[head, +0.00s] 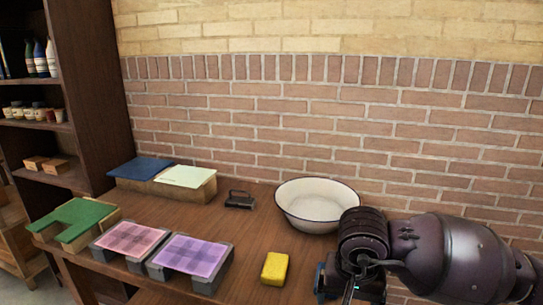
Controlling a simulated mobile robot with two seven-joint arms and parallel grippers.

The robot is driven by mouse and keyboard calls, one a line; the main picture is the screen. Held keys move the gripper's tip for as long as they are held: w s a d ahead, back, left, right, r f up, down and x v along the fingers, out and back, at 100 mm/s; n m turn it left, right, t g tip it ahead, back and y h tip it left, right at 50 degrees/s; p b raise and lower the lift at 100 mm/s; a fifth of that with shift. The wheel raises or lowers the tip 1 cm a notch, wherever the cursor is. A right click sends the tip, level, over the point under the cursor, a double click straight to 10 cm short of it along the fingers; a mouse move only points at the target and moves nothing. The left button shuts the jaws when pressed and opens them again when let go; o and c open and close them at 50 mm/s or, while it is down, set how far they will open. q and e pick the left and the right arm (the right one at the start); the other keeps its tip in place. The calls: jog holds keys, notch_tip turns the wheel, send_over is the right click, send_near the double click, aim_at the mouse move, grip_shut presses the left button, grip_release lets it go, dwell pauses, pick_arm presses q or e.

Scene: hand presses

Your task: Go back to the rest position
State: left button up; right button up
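My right arm comes in from the right, and its gripper (347,292) points down over the table at the bottom. Its fingers are mostly hidden by the wrist and the picture edge, so I cannot tell whether it is open. A yellow block (275,268), like a sponge, lies on the table to its left, apart from it. A white basin (309,208) with a dark rim stands behind the gripper, partly covered by the wrist. A small black hand press (239,200) stands left of the basin. My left gripper is not in view.
Pink (131,237) and purple (192,254) checked sheets lie on grey blocks at front left, beside a green piece (75,217). Blue (140,168) and pale (186,176) sheets lie on a wooden block behind. A brick wall closes the back; a dark shelf (89,90) stands left.

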jog(key=s+a+m+g+y, duration=0.6)
jog(key=s+a+m+y, duration=0.65)
jog(key=y, duration=0.45)
jog(key=w+d+f+n+t+h, duration=0.25)
jog(key=d+n+t, duration=0.35)
jog(key=n, duration=0.6)
jog(key=w+d+f+n+t+h, duration=0.2)
jog(key=w+d+f+n+t, duration=0.1)
jog(key=n+t, duration=0.7)
jog(key=w+d+f+n+t+h, duration=0.25)
jog(key=d+n+t, duration=0.3)
jog(key=n, duration=0.75)
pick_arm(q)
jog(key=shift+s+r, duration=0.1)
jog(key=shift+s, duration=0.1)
pick_arm(e)
jog(key=s+d+f+m+g+h, duration=0.3)
jog(key=s+d+f+m+h, duration=0.2)
jog(key=f+m, duration=0.4)
jog(key=s+d+f+m+g+h, duration=0.3)
jog(key=s+d+f+m, duration=0.3)
jog(key=s+f+m, duration=0.2)
notch_tip(320, 180, down, 2)
jog(key=shift+s+d+f+m+h, duration=0.15)
jog(key=shift+d+m+h, duration=0.2)
jog(key=shift+m+h, duration=0.45)
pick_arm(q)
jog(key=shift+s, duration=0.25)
